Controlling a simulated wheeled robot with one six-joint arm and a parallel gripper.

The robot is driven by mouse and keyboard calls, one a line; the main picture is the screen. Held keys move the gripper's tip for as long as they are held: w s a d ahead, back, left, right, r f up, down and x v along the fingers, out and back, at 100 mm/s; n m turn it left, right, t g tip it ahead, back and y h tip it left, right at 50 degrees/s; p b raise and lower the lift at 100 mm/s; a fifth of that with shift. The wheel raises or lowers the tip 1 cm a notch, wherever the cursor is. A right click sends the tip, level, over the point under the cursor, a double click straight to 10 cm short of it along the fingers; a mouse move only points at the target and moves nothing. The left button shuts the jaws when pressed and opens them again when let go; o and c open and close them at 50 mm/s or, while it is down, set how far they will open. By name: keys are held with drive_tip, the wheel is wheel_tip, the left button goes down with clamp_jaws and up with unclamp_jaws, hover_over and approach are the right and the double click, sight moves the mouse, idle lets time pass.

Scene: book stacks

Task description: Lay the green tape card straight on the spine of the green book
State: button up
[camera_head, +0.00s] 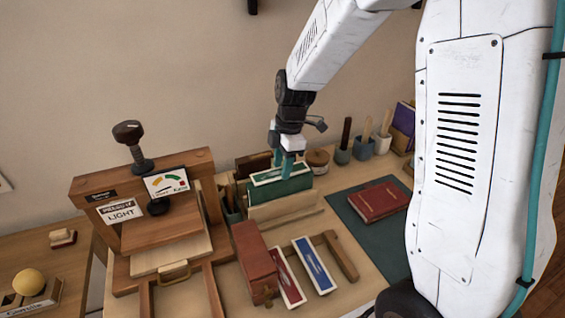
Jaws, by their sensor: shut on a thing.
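The green book (284,191) stands in a wooden holder (283,211) near the back of the table, spine up. The green tape card (264,178), a green strip with a white border, is at the top of the book along its spine. The two look roughly lined up; I cannot tell whether the card touches the spine. My gripper (281,160), with teal fingers, points down over the book and is shut on the card. The fingers hide part of the card.
A press (145,205) with a gauge stands to the left. A red box (255,262), a red card (290,281) and a blue card (314,265) lie in front. A red book (379,199) lies on a dark mat (381,238) at right. Pots (362,148) line the back.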

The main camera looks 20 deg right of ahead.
drive_tip(key=shift+f, duration=0.75)
idle(0.8)
drive_tip(key=o, duration=1)
drive_tip(key=shift+r, duration=3.5)
